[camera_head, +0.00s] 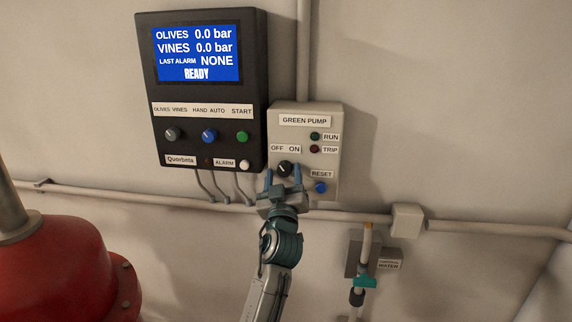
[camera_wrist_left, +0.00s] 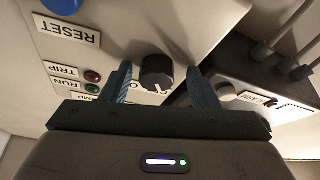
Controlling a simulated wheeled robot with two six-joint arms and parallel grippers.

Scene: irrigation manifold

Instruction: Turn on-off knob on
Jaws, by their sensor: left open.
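The black on-off knob (camera_head: 285,168) sits on the pale green pump box (camera_head: 329,112), under the OFF and ON labels. Its white mark appears to point up and left, toward OFF. My left gripper (camera_head: 283,178) is open in front of the knob, with one blue finger on each side. In the left wrist view the knob (camera_wrist_left: 157,71) stands between the two spread fingertips (camera_wrist_left: 160,82); I see gaps on both sides, so it is not gripped. The right gripper is in neither view.
A blue RESET button (camera_head: 320,187) is close right of the gripper. A black control panel (camera_head: 150,80) with a lit screen is at upper left. Conduits run along the wall below. A red tank (camera_head: 60,265) stands at lower left, and a teal-handled valve (camera_head: 364,281) at lower right.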

